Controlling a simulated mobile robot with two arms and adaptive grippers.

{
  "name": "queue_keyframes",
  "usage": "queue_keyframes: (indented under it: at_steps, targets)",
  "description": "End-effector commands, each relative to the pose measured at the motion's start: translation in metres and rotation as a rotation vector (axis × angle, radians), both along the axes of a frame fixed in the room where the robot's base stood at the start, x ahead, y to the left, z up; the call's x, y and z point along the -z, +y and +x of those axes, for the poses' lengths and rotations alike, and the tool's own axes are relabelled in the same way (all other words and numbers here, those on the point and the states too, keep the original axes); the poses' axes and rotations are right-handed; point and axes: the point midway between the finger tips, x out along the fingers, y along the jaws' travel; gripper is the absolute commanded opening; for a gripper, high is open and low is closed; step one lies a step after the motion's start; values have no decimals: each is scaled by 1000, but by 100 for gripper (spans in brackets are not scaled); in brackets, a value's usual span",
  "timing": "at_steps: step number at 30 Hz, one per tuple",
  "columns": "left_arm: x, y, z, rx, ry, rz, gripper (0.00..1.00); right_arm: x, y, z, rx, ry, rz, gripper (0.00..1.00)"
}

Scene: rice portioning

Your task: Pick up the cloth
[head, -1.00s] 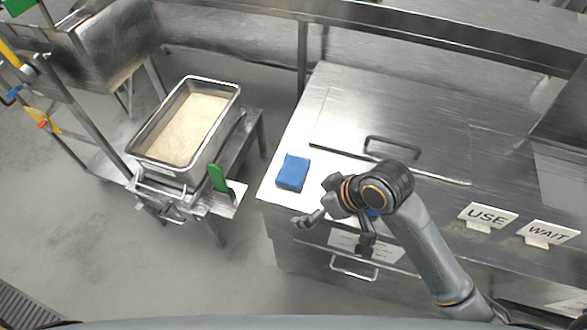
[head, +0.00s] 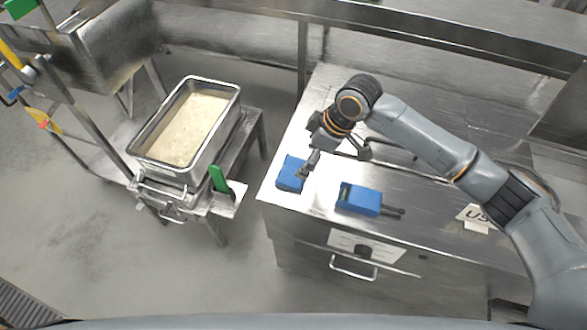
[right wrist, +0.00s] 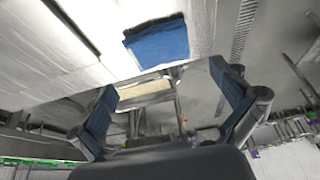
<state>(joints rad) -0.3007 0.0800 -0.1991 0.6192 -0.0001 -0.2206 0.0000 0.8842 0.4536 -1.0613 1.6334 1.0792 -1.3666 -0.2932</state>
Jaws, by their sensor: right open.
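The cloth (head: 289,173) is a folded blue square lying flat near the left front corner of the steel counter. In the right wrist view the cloth (right wrist: 158,43) shows beyond the fingers at the top. My right gripper (head: 334,163) is open with nothing between its fingers, just right of the cloth. One fingertip overlaps the cloth's right edge in the head view; I cannot tell whether it touches. In the right wrist view the two fingers (right wrist: 163,82) are spread wide. My left gripper is not in view.
A blue device (head: 359,199) with a dark probe lies right of the cloth on the counter (head: 318,100). A steel pan (head: 237,88) of rice stands on a low stand at left, near a green handle (head: 218,178). The USE sign (head: 473,213) is partly hidden by my arm.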

Motion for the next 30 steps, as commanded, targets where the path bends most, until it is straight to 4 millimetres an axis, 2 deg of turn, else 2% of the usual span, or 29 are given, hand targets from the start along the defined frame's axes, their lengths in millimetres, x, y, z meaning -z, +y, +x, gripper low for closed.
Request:
queue_keyframes:
  at_steps: [3, 11, 15, 19, 28, 30]
  targets:
    - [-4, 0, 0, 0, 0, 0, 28, 15, 7, 2, 1, 2, 1, 100]
    - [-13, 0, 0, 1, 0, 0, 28, 32, 14, 5, 1, 0, 0, 100]
    - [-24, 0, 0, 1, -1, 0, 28, 51, 22, 8, 1, 2, 0, 100]
    - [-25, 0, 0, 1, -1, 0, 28, 67, 27, 11, 2, 1, -1, 100]
    - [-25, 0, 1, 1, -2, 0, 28, 73, 29, 11, 1, -2, 0, 100]
    - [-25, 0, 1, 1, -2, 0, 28, 72, 29, 11, 1, -2, 0, 86]
